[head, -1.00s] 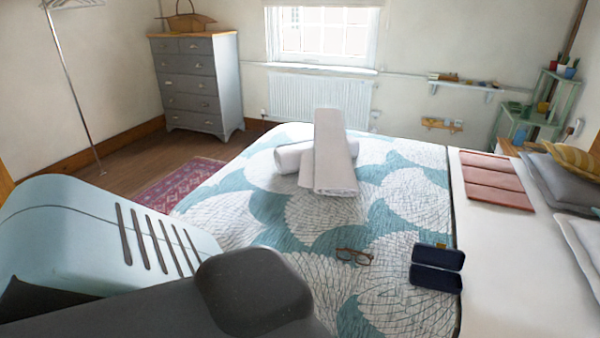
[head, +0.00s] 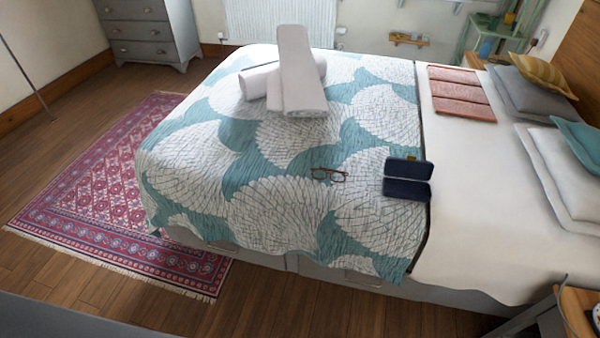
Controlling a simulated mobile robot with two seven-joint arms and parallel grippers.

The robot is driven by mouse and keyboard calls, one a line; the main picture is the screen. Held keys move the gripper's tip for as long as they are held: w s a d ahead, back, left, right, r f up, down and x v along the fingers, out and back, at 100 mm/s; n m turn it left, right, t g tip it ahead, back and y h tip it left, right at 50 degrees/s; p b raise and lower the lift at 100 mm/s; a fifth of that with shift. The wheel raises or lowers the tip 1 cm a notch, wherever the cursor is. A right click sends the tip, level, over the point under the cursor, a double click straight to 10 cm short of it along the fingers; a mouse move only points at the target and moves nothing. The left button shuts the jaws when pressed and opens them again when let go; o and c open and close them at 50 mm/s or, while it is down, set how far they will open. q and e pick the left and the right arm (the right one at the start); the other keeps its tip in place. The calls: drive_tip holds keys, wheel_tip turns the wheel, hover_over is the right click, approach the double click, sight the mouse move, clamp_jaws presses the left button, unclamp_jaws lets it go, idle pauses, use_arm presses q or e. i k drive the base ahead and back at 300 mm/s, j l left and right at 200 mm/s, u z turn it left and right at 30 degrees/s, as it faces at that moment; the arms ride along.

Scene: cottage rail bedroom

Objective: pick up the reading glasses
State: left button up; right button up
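The reading glasses (head: 329,174), with brown frames, lie on the teal and white patterned bedspread (head: 270,205) near the middle of the bed. An open dark blue case (head: 407,179) lies just to their right, apart from them. Neither of my grippers shows in the head view.
White rolled and folded towels (head: 290,80) lie farther back on the bed. A folded reddish cloth (head: 460,94) and pillows (head: 570,160) are at the right. A red patterned rug (head: 110,190) and bare wooden floor lie left of and before the bed. A small wooden table (head: 575,312) stands at the lower right.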

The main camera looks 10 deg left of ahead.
sight(321, 174)
drive_tip(key=i+j, duration=0.25)
drive_tip(key=j, duration=0.15)
drive_tip(key=i+j, duration=0.2)
drive_tip(key=j, duration=0.2)
drive_tip(key=i+j, duration=0.5)
drive_tip(key=j, duration=0.25)
drive_tip(key=z, duration=1.25)
